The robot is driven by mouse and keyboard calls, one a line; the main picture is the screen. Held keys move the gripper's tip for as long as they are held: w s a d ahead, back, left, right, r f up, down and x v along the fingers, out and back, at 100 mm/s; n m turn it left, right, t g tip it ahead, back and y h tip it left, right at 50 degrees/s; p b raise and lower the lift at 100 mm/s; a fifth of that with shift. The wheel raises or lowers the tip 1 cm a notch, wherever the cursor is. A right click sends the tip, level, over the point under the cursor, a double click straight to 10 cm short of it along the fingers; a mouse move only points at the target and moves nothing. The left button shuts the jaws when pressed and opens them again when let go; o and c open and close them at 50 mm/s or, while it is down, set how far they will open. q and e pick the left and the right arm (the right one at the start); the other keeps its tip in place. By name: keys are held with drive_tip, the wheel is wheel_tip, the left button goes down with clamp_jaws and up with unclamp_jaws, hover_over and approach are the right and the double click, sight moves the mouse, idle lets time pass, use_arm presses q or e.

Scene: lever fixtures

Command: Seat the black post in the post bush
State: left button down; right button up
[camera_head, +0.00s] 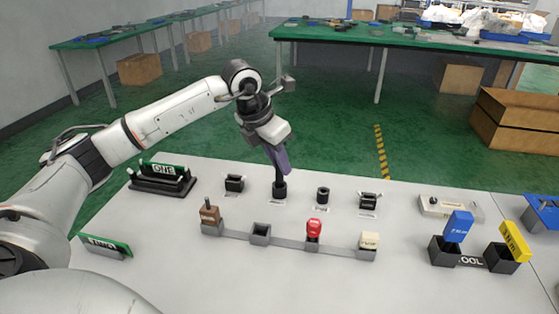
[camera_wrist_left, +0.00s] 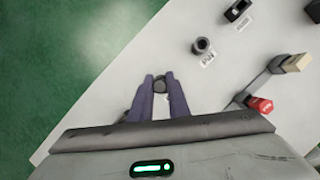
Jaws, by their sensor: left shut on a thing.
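My left gripper (camera_head: 281,168) points down over the back row of small black holders, and its purple fingers are shut on the black post (camera_head: 277,182). In the left wrist view the post's round dark top (camera_wrist_left: 160,85) shows between the fingertips (camera_wrist_left: 161,83). In the head view the post looks upright, and its lower end meets a black bush (camera_head: 279,191) on the white table. The fingers hide part of the post, and I cannot tell how deep it sits. My right gripper is not in view.
A round open bush (camera_head: 322,194) and square holders (camera_head: 234,183) (camera_head: 369,200) flank it. Blue and yellow tags (camera_head: 458,226) (camera_head: 515,241) stand right.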

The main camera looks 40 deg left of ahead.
use_arm(q)
drive_tip(key=shift+f+b, duration=0.55)
drive_tip(key=shift+f, duration=0.35)
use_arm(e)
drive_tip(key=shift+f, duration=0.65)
use_arm(q)
drive_tip(key=c, duration=1.6)
unclamp_jaws()
